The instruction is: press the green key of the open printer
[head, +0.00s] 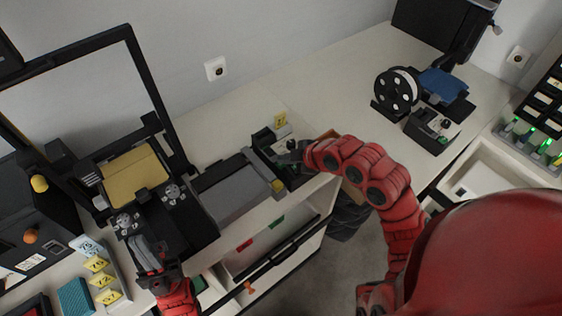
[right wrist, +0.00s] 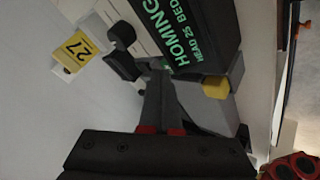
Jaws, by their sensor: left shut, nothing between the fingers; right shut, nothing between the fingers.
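The open-frame printer (head: 137,62) stands at the left in the head view, with a tan bed (head: 135,177). A grey slab (head: 236,190) and a small dark control box (head: 263,140) sit to its right. My right gripper (head: 287,153) is shut and empty over this box. In the right wrist view its closed fingers (right wrist: 158,75) reach beside a dark screen (right wrist: 197,30) with green text reading "HOMING". Whether they touch is unclear. A yellow knob (right wrist: 216,88) sits nearby. My left gripper (head: 145,245) is shut and empty at the printer's front.
A yellow tag (right wrist: 75,51) reading 27 stands by the box. A second machine with a black spool (head: 396,91) stands at the right. Several yellow tags (head: 104,281) lie at lower left. An open drawer (head: 262,245) is below the counter.

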